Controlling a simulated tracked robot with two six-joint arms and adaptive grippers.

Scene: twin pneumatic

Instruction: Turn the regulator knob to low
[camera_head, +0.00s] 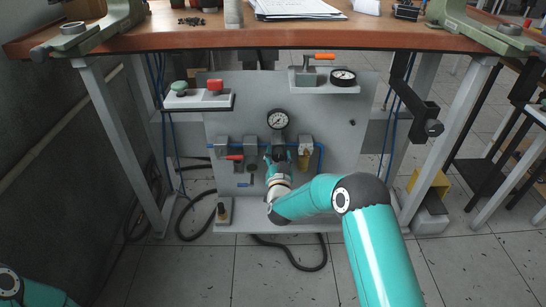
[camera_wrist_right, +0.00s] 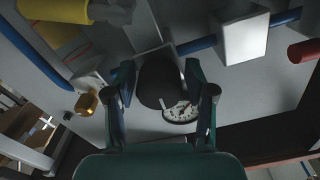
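The regulator knob (camera_wrist_right: 160,82) is a dark round knob with a light pointer mark, seen in the right wrist view. My right gripper (camera_wrist_right: 160,72) has a finger on each side of the knob, and both fingers appear to meet its edges. In the head view my right gripper (camera_head: 279,158) reaches the panel just below the round white gauge (camera_head: 278,120) and hides the knob. The gauge (camera_wrist_right: 181,111) also shows partly behind the knob in the wrist view. My left gripper is out of view.
The grey panel (camera_head: 340,130) hangs under a wooden bench (camera_head: 210,38). A shelf with green and red buttons (camera_head: 198,101) is left of the gauge, and a second gauge (camera_head: 343,77) is above right. A red-handled valve (camera_head: 234,157) and blue tubing flank the gripper.

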